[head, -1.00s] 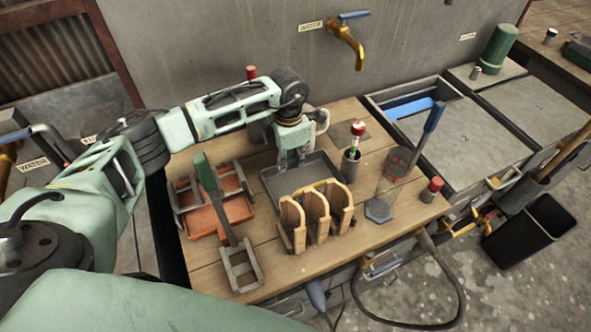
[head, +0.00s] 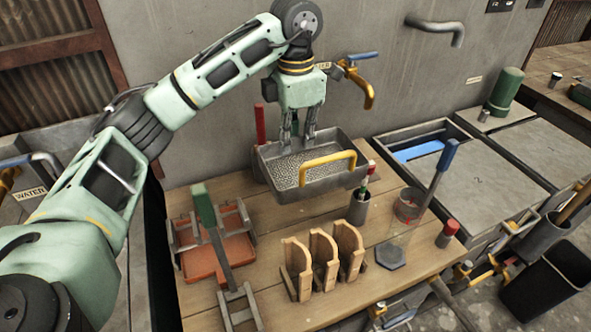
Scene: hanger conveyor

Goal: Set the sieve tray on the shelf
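The sieve tray (head: 336,186) is a grey rectangular pan with a speckled, mesh-like floor and a yellow handle on its near side. It hangs in the air above the back of the wooden table, close to the wall. My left gripper (head: 298,136) reaches down to the tray's far edge and holds it there, with the arm arched above. The exact finger contact is partly hidden by the tray's rim. My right gripper is not in view. I cannot make out a shelf for certain.
Below the tray stands a wooden slotted rack (head: 325,262). An orange tray (head: 222,257) with a green-handled tool lies left. A brass tap (head: 360,84) juts from the wall.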

